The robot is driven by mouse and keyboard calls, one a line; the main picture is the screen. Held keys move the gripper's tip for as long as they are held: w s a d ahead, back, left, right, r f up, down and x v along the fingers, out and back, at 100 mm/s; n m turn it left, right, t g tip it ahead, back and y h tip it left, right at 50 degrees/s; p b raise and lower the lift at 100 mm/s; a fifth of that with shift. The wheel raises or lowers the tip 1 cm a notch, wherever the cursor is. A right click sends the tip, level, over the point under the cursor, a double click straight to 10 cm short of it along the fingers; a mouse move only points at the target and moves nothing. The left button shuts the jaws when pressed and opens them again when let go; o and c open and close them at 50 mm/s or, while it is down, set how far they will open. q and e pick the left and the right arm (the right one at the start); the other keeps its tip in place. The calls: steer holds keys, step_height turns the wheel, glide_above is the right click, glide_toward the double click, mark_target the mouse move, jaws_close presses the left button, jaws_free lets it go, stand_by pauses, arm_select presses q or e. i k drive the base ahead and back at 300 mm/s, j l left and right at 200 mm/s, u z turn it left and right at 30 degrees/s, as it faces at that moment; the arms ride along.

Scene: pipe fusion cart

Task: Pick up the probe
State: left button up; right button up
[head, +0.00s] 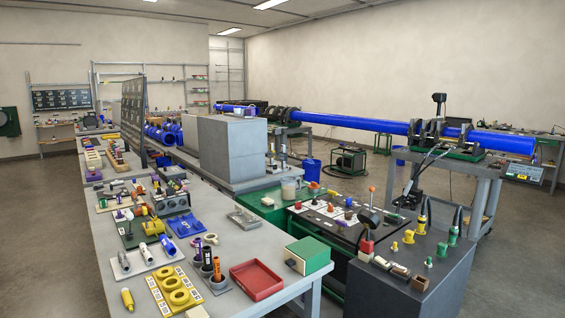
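I cannot tell for certain which object is the probe. Small upright tools with a yellow collar (422,222) and a green collar (453,235) stand on the dark cabinet (399,298) at the lower right. Pen-like tools (217,268) stand in dark cups on the grey table (125,240). Metal cylinders (148,254) lie on a white plate at that table's near left, and a yellow tool (127,299) lies at its near edge. Neither of my grippers can be made out in the head view.
A red tray (257,280) and a green box (307,256) sit at the table's near right. A large grey block (232,150) stands behind. A long blue pipe (370,124) crosses the back right on a cart. Bare floor (525,240) lies at the right.

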mark_target(282, 154)
steer(key=i+l+z, duration=0.25)
steer(key=z, duration=0.2)
steer(key=i+l+z, duration=0.15)
steer(key=z, duration=0.35)
steer(key=i+z, duration=0.45)
steer(key=i+l+z, duration=0.2)
steer(key=i+z, duration=0.7)
steer(key=i+u, duration=0.2)
steer(key=i, duration=0.35)
steer(key=i+u, duration=0.2)
steer(key=i, duration=0.4)
steer(key=i+l+u, duration=0.2)
steer(key=i, duration=0.35)
steer(key=i+u, duration=0.25)
steer(key=i, duration=0.3)
steer(key=i+u, duration=0.3)
steer(key=i, duration=0.25)
steer(key=i+l+u, duration=0.25)
steer(key=i, duration=0.25)
steer(key=i+l+u, duration=0.25)
steer(key=i, duration=0.3)
steer(key=i+j+u, duration=0.45)
steer(key=i+u, duration=0.85)
steer(key=i+l+u, duration=0.15)
steer(key=i+u, duration=0.25)
steer(key=i, duration=0.15)
